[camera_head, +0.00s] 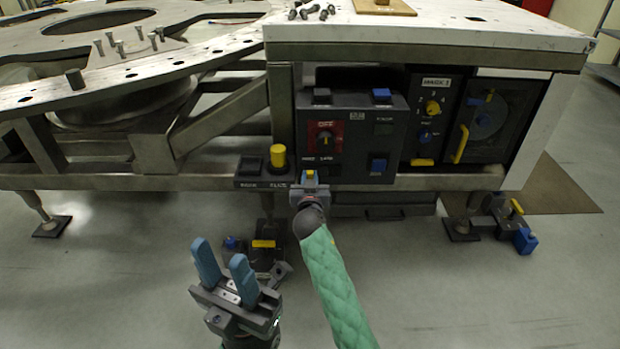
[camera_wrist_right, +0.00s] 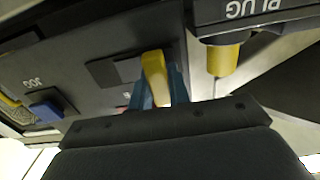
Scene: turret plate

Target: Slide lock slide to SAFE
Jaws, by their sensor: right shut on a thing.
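The lock slide's yellow handle (camera_wrist_right: 154,78) stands in a dark slot plate (camera_wrist_right: 103,72) on the panel's face. My right gripper (camera_head: 310,177) is at the lower left of the dark control panel (camera_head: 352,140). In the right wrist view, the blue fingers of my right gripper (camera_wrist_right: 160,95) are shut on the yellow handle, one on each side. More of the slot plate shows to the left of the handle in that view.
A yellow plug (camera_head: 278,157) stands just left of the panel; it also shows in the right wrist view (camera_wrist_right: 222,60). A red-backed OFF switch (camera_head: 325,137) and a blue button (camera_head: 377,165) are on the panel. Dark fixtures stand on the floor below (camera_head: 262,250).

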